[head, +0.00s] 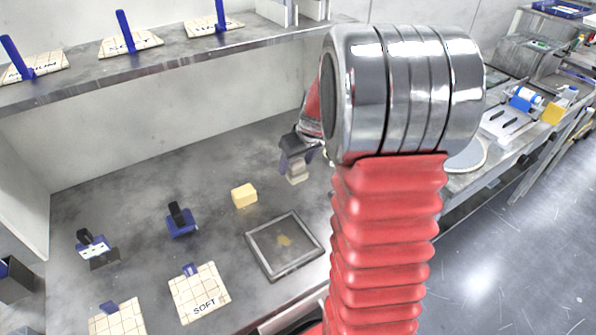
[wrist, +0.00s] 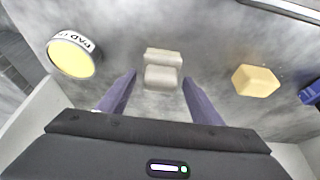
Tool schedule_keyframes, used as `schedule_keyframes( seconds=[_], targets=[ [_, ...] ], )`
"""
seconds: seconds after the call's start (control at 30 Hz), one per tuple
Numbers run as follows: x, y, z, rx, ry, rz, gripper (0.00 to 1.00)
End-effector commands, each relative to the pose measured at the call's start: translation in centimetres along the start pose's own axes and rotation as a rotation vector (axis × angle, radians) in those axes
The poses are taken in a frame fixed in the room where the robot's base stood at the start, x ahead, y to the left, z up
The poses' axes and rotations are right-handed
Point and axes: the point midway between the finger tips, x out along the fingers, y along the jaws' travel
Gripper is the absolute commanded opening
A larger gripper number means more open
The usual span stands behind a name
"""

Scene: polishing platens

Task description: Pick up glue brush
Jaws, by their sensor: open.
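No item here is clearly labelled as a glue brush, so I cannot tell for sure which it is. A small pale grey, stepped block-like item (wrist: 163,70) lies on the bench directly ahead of my gripper (wrist: 159,80) in the wrist view, centred between its two purple fingers. It also shows in the head view (head: 297,172), just below my gripper (head: 296,150). The fingers are apart and hold nothing. Whether the fingertips reach down beside the item, I cannot tell. A dark blue tool with a black upright handle (head: 181,221) stands further left in the head view.
A yellow block (head: 244,195) sits left of my gripper. A round tin marked PAD (wrist: 72,55) stands on the other side. A framed tray (head: 285,272), a tile marked SOFT (head: 200,292) and a blue-and-white tool (head: 93,245) share the bench. A shelf (head: 160,52) overhangs behind.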

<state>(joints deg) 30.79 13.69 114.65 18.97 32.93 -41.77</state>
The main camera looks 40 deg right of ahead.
Motion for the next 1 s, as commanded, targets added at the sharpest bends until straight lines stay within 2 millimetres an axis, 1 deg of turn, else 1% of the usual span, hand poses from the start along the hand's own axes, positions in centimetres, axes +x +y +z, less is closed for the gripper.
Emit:
schedule_keyframes(
  seconds=[0.13,0.77,1.0],
  targets=[
    [-0.01,0.01,0.00,0.000,0.000,0.000,0.59],
    [-0.02,0.02,0.01,0.000,0.000,0.000,0.15],
    [-0.07,0.03,-0.03,0.000,0.001,0.000,0.14]
  ],
)
